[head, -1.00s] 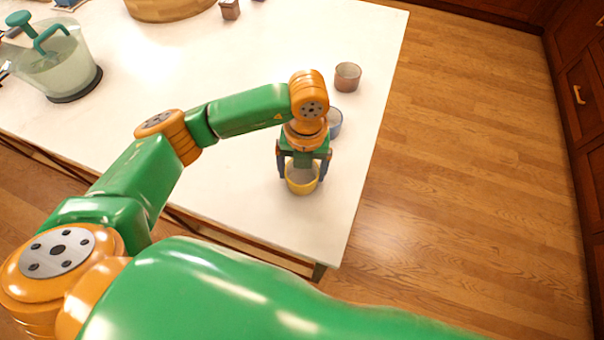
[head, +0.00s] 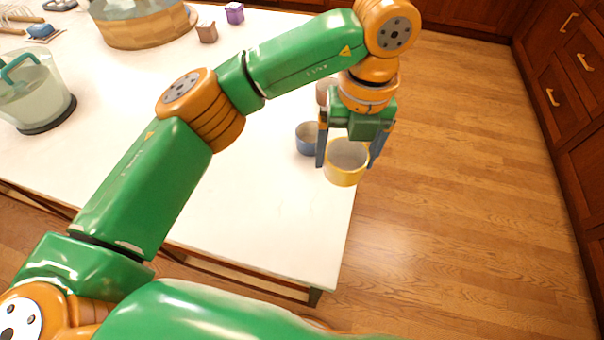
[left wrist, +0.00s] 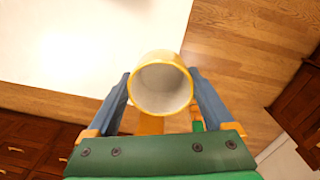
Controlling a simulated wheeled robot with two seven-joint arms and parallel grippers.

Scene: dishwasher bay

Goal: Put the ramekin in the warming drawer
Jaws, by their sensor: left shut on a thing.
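The yellow ramekin (head: 345,176) is a small round cup, white inside and empty, with its open top showing. My left gripper (head: 347,160) is shut on it, with one blue finger on each side. It is held up above the right edge of the table. In the left wrist view the ramekin (left wrist: 160,112) sits between the two fingers (left wrist: 160,78), with its pale inside facing the camera. No warming drawer can be made out for certain. My right gripper is not in view.
A blue cup (head: 307,139) stands on the white table (head: 260,200) beside the gripper, and a brownish cup (head: 323,88) is partly hidden behind the arm. A glass pitcher (head: 30,95) and wooden tub (head: 140,30) stand left. Wooden drawers (head: 560,90) line the right; open floor lies between.

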